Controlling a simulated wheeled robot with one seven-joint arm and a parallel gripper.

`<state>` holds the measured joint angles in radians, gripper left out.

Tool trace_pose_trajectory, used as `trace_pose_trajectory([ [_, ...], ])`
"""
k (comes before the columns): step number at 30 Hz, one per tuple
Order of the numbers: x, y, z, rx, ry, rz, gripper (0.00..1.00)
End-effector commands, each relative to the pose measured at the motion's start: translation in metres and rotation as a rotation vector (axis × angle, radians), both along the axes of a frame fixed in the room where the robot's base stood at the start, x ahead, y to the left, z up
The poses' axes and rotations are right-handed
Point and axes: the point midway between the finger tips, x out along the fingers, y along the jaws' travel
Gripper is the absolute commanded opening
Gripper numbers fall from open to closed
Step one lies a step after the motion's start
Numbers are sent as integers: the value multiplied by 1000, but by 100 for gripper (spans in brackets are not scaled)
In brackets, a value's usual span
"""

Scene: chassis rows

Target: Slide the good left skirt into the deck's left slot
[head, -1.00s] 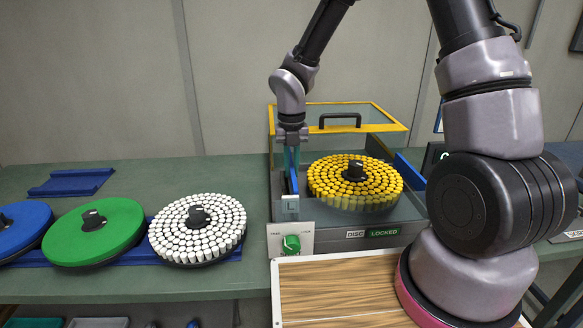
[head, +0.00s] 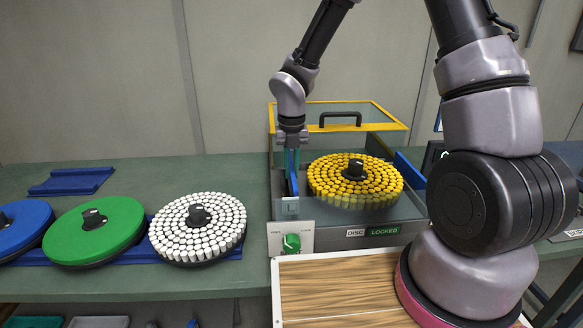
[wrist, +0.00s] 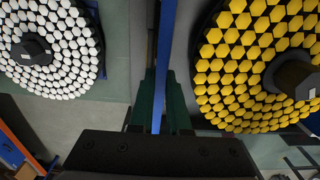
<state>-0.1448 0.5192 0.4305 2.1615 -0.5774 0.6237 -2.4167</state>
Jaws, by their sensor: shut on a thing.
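The left skirt (head: 293,183) is a thin, upright blue strip at the left side of the grey deck (head: 335,222). My gripper (head: 291,158) is above it, shut on its upper edge. In the wrist view the skirt (wrist: 164,60) runs lengthwise between the green fingertips (wrist: 158,118). Its near end is at a small pale plate (head: 290,207) at the deck's front left. The deck's left slot is hidden under the skirt, so I cannot tell how deep it sits.
A disc of yellow pieces (head: 355,182) stands close right of the skirt. A yellow-framed clear cover (head: 340,113) is behind. A blue strip (head: 411,171) is on the deck's right. White (head: 198,226), green (head: 94,230) and blue (head: 20,227) discs stand left.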

Motion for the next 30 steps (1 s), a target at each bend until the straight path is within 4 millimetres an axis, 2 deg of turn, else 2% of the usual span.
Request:
trace_pose_trajectory([
  [30,0,0,-15,0,0,1,0],
])
